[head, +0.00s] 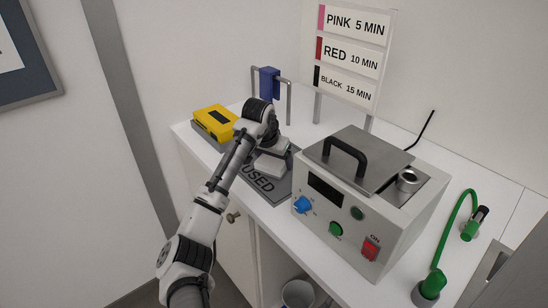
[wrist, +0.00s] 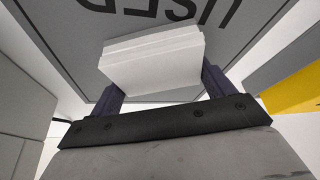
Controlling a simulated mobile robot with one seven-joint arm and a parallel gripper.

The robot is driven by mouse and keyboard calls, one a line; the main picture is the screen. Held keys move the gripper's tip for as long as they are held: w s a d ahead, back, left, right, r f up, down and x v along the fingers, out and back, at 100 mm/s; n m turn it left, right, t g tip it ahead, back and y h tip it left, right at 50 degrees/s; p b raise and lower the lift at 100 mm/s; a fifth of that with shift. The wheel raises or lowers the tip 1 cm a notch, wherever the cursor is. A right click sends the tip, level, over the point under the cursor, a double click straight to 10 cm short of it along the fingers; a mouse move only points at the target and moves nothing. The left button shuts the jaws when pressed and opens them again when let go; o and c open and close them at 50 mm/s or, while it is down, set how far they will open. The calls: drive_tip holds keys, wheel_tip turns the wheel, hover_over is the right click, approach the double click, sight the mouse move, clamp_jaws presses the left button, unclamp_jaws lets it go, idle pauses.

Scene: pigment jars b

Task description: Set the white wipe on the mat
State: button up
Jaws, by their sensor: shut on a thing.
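The white wipe (head: 269,165) is a pale folded block. It also shows in the wrist view (wrist: 155,56), lying between the two dark fingers of my gripper (wrist: 160,86). My gripper (head: 270,152) is shut on it. The grey mat (head: 279,194), marked USED, lies on the white counter, and it also shows in the wrist view (wrist: 75,40). The wipe is over the mat, within its outline. I cannot tell whether its underside touches the mat. My gripper hides part of the mat's back.
A yellow item in a grey holder (head: 214,122) stands left of the mat. A steel box with dials and a handle (head: 350,205) stands close on the right. A blue cloth hangs on a rail (head: 268,84) behind. The counter's front edge is near the mat.

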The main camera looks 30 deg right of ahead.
drive_tip(key=o, duration=0.9)
drive_tip(key=b+v, duration=0.2)
drive_tip(key=v, duration=1)
drive_tip(key=shift+d+r, duration=0.1)
